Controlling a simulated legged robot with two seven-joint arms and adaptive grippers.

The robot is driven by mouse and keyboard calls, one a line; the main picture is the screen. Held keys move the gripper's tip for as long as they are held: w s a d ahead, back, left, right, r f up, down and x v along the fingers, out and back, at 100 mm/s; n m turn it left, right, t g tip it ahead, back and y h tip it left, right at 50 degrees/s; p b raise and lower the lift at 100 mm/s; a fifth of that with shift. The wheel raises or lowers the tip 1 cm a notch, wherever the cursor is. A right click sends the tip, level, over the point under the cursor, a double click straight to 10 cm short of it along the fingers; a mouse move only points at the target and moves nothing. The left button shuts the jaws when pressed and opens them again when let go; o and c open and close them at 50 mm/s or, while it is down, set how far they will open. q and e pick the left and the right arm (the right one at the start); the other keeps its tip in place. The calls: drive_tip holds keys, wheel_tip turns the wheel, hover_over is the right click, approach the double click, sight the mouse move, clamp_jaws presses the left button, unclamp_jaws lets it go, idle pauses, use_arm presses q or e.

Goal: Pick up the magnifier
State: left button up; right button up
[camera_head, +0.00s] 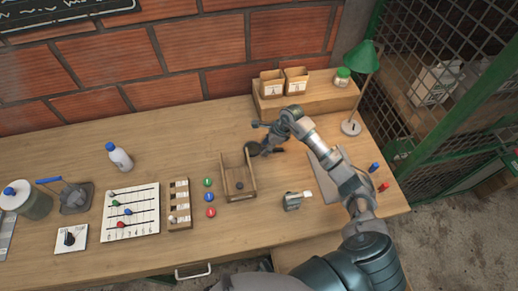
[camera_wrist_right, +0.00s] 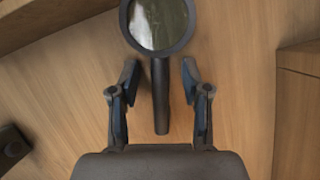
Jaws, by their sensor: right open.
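The magnifier (camera_wrist_right: 160,85) has a round dark frame with a glassy lens and a straight black handle. In the right wrist view its lens is at the top and its handle points down between my fingers. My right gripper (camera_wrist_right: 160,80) is open, with one finger on each side of the handle and visible gaps to both. In the head view my right gripper (camera_head: 266,138) is over the table behind the wooden tray, and the magnifier's round dark lens (camera_head: 252,148) shows beside it, its handle mostly hidden by the gripper. My left gripper is not in view.
The open wooden tray (camera_head: 251,192) stands just in front of the magnifier.

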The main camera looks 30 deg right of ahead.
clamp_jaws()
drive_tip(key=shift+d+r, duration=0.1)
